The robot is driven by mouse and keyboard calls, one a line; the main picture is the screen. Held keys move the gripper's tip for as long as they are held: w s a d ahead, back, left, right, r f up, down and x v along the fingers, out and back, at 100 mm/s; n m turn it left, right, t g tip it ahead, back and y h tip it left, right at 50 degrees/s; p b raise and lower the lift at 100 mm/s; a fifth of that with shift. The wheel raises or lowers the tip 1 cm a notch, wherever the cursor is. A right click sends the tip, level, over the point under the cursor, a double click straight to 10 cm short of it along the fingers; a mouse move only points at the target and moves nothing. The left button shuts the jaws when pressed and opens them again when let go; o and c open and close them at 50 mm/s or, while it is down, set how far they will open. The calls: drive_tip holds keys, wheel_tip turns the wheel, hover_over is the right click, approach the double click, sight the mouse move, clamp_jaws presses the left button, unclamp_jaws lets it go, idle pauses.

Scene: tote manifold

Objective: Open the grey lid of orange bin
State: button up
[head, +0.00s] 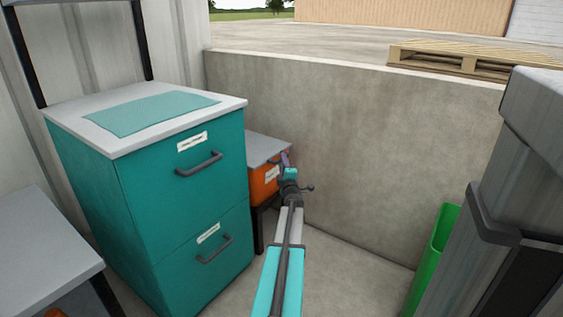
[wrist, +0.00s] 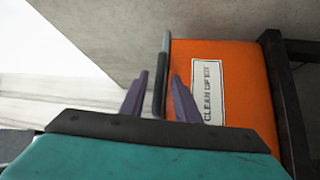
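The orange bin (head: 262,182) stands at the back, beside the teal cabinet, with its flat grey lid (head: 265,147) lying closed on top. My gripper (head: 285,160) is at the bin's front right edge. In the wrist view the orange bin (wrist: 225,65) shows its "CLEAN UP KIT" label sideways. A thin dark edge (wrist: 162,75), seemingly the lid's rim, runs between the two purple fingers of my gripper (wrist: 158,97). The fingers are apart, one on each side of it. I cannot tell whether either touches it. My arm hides part of the bin.
The teal cabinet (head: 185,195) with two dark handles stands close left of the bin. A concrete wall (head: 350,140) rises behind. A grey container (head: 515,190) and a green object (head: 432,260) stand at the right. Bare floor lies between.

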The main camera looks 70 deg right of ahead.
drive_tip(key=shift+b+x, duration=0.3)
drive_tip(key=shift+x, duration=1.15)
drive_tip(key=shift+c, duration=0.4)
clamp_jaws()
